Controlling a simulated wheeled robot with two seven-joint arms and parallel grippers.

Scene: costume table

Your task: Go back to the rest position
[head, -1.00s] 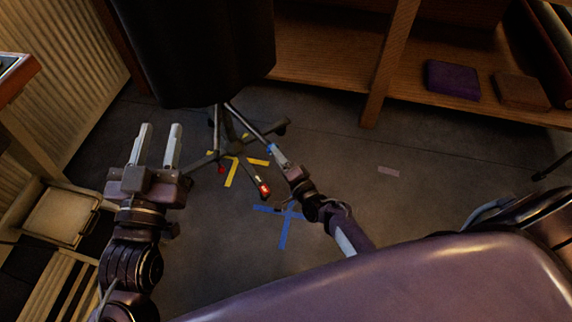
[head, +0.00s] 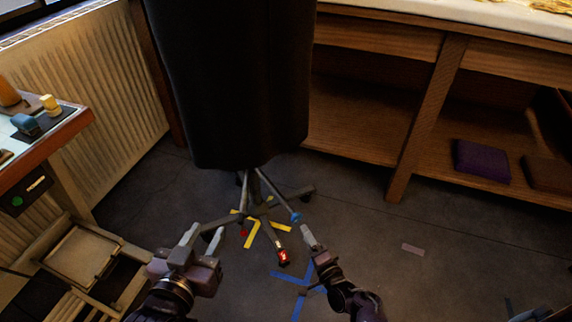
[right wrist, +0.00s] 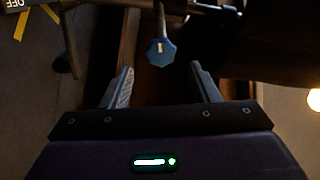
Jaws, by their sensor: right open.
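My left gripper (head: 203,240) is at the lower left of the head view, with its two fingers apart and nothing between them. My right gripper (head: 306,238) is right of the middle in the head view, seen nearly edge-on. In the right wrist view its two fingers (right wrist: 160,90) are wide apart and nothing is between them. A blue knob (right wrist: 161,52) shows beyond the fingertips in that view, apart from them. The same blue knob (head: 295,218) shows just above the right gripper in the head view.
A dark garment form (head: 228,90) stands on a legged base (head: 263,210) ahead. Yellow tape (head: 250,236) and blue tape (head: 298,305) mark the floor. A wooden table with shelves (head: 400,165) stands at the right. A stool (head: 80,255) and a side table (head: 45,150) are at the left.

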